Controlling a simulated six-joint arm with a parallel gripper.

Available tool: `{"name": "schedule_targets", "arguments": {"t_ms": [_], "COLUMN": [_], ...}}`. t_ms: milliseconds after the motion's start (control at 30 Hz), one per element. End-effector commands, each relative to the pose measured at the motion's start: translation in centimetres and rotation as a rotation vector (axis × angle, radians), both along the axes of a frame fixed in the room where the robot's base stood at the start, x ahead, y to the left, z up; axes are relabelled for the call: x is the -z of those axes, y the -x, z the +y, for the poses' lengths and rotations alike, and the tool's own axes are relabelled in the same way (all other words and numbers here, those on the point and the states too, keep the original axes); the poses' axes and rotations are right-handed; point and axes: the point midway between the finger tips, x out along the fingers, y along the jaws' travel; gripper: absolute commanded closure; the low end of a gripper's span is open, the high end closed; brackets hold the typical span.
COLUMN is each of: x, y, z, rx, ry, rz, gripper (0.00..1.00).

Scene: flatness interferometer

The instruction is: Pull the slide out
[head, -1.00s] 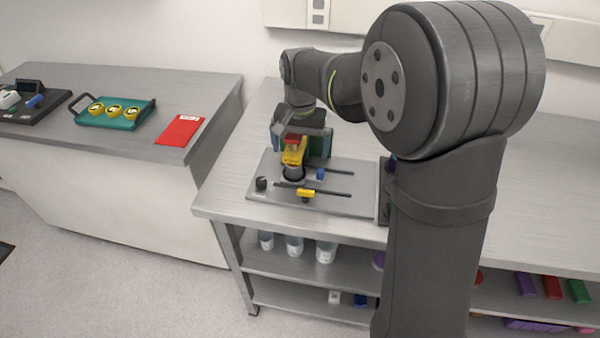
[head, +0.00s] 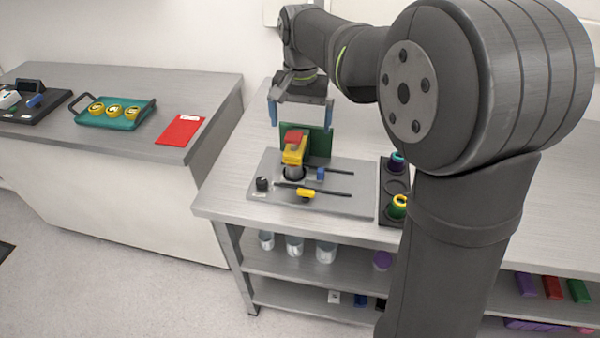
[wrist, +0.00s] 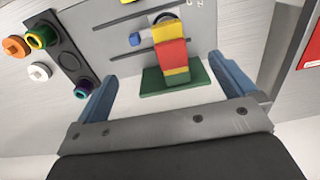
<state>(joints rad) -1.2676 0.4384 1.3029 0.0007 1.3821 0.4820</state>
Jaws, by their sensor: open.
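The grey instrument plate (head: 350,206) lies on the middle bench. A yellow block with a red top (head: 295,150) stands on it, above a round dark-rimmed part, with a green panel (head: 321,141) behind. A blue slider (head: 320,173) and a yellow slider (head: 306,193) sit on two dark slots. I cannot tell which part is the slide. My gripper (head: 300,113) is open and empty, above the block and apart from it. In the wrist view, the red part (wrist: 172,54) and the green panel (wrist: 165,89) show between its blue fingers.
A dark holder (head: 395,187) with coloured ringed pieces stands right of the plate. A black knob (head: 262,184) is at the plate's left. On the left bench are a teal tray (head: 140,115) and a red sheet (head: 180,130). Bench left of the plate is clear.

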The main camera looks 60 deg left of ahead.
Motion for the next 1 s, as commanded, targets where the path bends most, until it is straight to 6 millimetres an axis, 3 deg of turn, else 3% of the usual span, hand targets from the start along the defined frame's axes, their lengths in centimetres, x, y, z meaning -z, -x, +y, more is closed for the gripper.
{"name": "schedule_targets", "arguments": {"t_ms": [200, 467, 767, 1000], "x": [-1.9, -2.0, -2.0, -2.0], "y": [0.0, 0.0, 0.0, -0.5], "z": [0.0, 0.0, 0.0, -0.4], "rx": [0.0, 0.0, 0.0, -0.16], "ry": [0.0, 0.0, 0.0, 0.003], "rz": [0.0, 0.0, 0.0, -0.002], "gripper": [0.0, 0.0, 0.59, 0.6]}}
